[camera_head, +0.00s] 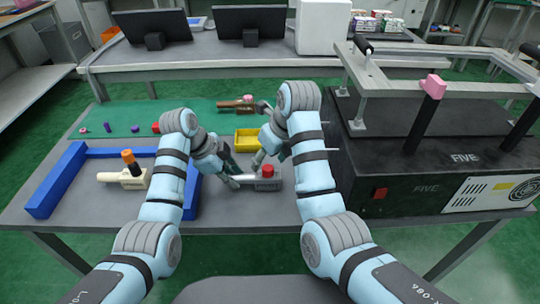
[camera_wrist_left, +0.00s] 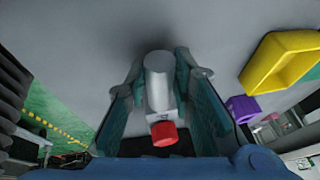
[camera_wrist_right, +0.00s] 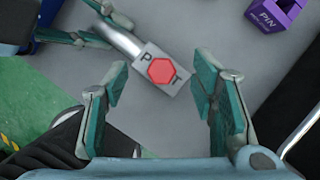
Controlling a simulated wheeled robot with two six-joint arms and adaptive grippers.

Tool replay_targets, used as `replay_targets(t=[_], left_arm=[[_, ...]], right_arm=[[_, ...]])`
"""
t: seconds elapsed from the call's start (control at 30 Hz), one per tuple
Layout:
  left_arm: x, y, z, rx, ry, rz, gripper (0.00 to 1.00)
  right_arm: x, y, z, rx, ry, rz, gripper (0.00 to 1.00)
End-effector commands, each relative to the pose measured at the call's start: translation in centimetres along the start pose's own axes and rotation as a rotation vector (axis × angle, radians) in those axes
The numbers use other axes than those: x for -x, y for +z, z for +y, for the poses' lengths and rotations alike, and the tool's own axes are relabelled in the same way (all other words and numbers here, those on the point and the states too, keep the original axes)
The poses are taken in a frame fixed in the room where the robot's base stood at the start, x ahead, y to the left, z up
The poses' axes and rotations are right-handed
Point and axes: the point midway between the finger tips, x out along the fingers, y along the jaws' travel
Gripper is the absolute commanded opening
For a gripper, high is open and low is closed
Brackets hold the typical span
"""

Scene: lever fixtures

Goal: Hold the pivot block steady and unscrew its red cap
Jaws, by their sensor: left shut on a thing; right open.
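The pivot block (camera_head: 267,184) is a grey metal block with a silver bar and a red hexagonal cap (camera_head: 267,170) on top. In the right wrist view the block (camera_wrist_right: 176,83) shows partly covered letters around the red cap (camera_wrist_right: 162,71). My left gripper (camera_head: 235,181) is shut around the silver bar, as the left wrist view shows with the bar (camera_wrist_left: 158,82) between its fingers. My right gripper (camera_head: 258,160) is open and empty beside the block, its fingers (camera_wrist_right: 161,66) apart on either side of the cap's line of view. I cannot tell its height above the cap.
A yellow bin (camera_head: 247,141) and a purple block marked PIN (camera_wrist_right: 278,12) lie close by. A blue frame (camera_head: 62,180) and a cream fixture with an orange cap (camera_head: 128,157) are at left. A black machine (camera_head: 430,165) bounds the right side.

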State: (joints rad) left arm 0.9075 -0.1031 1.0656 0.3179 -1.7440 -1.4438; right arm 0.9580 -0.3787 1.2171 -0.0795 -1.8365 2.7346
Motion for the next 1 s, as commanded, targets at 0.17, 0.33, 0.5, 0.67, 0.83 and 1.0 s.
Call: replay_targets(t=[0.17, 0.33, 0.5, 0.67, 0.83, 1.0], left_arm=[[0.0, 0.0, 0.0, 0.000, 0.000, 0.000, 0.00], [0.0, 0.0, 0.0, 0.000, -0.001, 0.000, 0.00], [0.0, 0.0, 0.0, 0.000, -0.001, 0.000, 0.00], [0.0, 0.0, 0.0, 0.000, -0.001, 0.000, 0.00], [0.0, 0.0, 0.0, 0.000, -0.001, 0.000, 0.00], [0.0, 0.0, 0.0, 0.000, -0.001, 0.000, 0.00]], right_arm=[[0.1, 0.0, -0.1, -0.031, -0.014, 0.000, 0.52], [-0.1, 0.0, -0.1, -0.029, -0.013, 0.001, 0.52], [-1.0, -0.4, -0.2, -0.028, -0.013, 0.001, 0.52], [-2.1, -0.8, -0.2, -0.028, -0.012, 0.000, 0.52], [-2.8, -1.1, -0.1, -0.027, -0.012, 0.001, 0.52], [-2.7, -1.1, -0.1, -0.027, -0.012, 0.000, 0.51]])
